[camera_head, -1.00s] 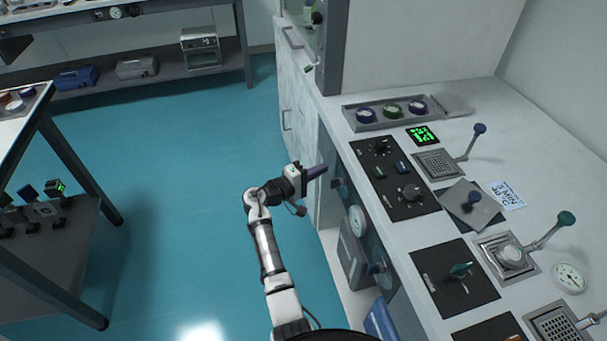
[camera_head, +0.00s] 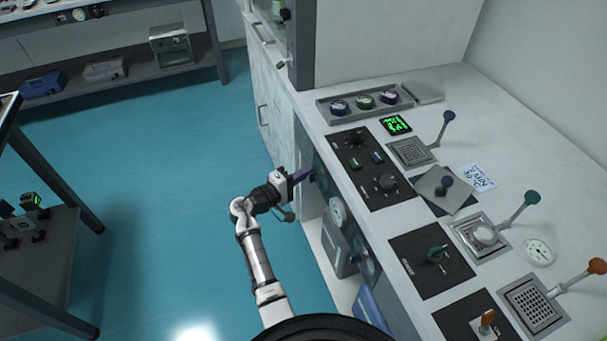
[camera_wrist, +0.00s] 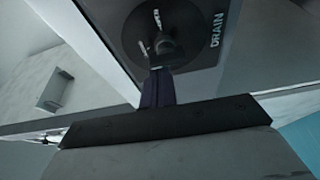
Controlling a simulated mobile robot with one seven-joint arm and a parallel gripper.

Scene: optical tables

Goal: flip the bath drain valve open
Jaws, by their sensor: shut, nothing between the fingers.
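In the head view the valve (camera_head: 321,176) is on the bench's front face, seen edge-on and small. My gripper (camera_wrist: 157,76) is shut and its purple fingers have nothing between them. In the head view my gripper (camera_head: 307,174) points right, with its tips close to the valve. The tips overlap the hub's lower edge in the wrist view; I cannot tell whether they touch. The fingers hide part of the hub.
The benchtop edge runs above, with a dark control panel (camera_head: 371,170) on top. The blue floor (camera_head: 150,200) left of my arm is clear.

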